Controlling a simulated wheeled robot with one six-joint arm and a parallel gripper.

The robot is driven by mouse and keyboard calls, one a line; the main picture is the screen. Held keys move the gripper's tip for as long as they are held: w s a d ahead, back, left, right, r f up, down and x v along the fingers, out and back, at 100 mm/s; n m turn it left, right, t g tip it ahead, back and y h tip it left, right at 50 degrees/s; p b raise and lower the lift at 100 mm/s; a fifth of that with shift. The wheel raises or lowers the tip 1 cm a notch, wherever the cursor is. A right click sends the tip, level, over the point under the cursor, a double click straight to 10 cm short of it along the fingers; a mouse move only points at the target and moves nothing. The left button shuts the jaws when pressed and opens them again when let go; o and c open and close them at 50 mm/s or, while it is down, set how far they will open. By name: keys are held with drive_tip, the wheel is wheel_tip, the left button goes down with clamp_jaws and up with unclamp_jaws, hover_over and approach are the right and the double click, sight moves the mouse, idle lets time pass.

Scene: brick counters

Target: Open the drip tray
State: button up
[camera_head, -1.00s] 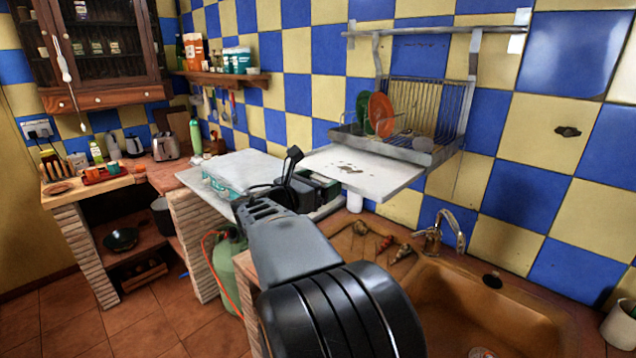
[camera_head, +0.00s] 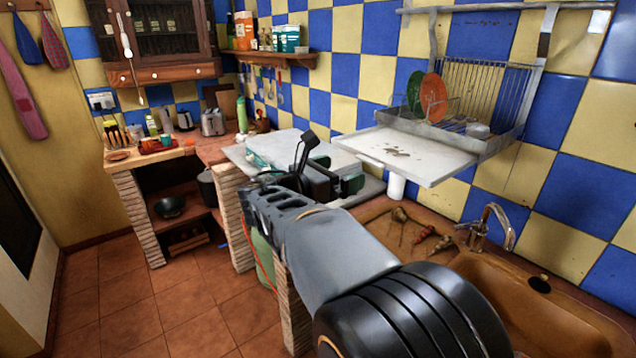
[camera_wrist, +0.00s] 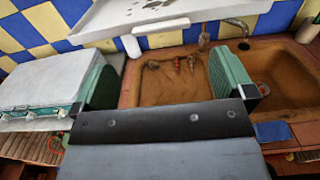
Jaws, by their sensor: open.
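The drip tray (camera_head: 440,163) is a flat white tray with dark stains, jutting out from under the wall dish rack (camera_head: 480,100) above the sink counter. Its near part also shows along the top of the wrist view (camera_wrist: 190,12), with a white bar-like piece (camera_wrist: 160,26) at its near edge. My gripper (camera_head: 322,180) is left of the tray in the head view, apart from it. In the wrist view my gripper (camera_wrist: 165,78) has its two green fingers spread wide, with nothing between them but the counter seen beyond.
A brown sink (camera_head: 530,310) with a tap (camera_head: 490,225) lies to the right below the tray. A white stove (camera_wrist: 40,85) with a teal front is on the left. An orange and a green plate stand in the rack. The tiled floor at left is clear.

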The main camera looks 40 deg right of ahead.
drive_tip(key=a, duration=0.6)
drive_tip(key=shift+w, duration=0.2)
idle(0.4)
drive_tip(key=a+f+m+t+y, duration=0.1)
drive_tip(key=a+f+m+y, duration=0.1)
drive_tip(key=f+m+y, duration=0.35)
drive_tip(key=a+f+m+t+y, duration=0.1)
drive_tip(key=a+f+m+y, duration=0.15)
drive_tip(key=f, duration=0.65)
drive_tip(key=s+a+f+m+t+y, duration=0.1)
drive_tip(key=s+a+f+m+y, duration=0.1)
drive_tip(key=a, duration=0.5)
drive_tip(key=s+a+f+m+t+y, duration=0.1)
drive_tip(key=s+a+f+m+y, duration=0.1)
drive_tip(key=a+f+m+y, duration=0.2)
drive_tip(key=a+m+y, duration=0.3)
drive_tip(key=y, duration=0.1)
drive_tip(key=shift+s+a+f+t, duration=0.2)
drive_tip(key=shift+a+f+t, duration=0.15)
drive_tip(key=shift+f+t, duration=0.05)
drive_tip(key=shift+c, duration=0.2)
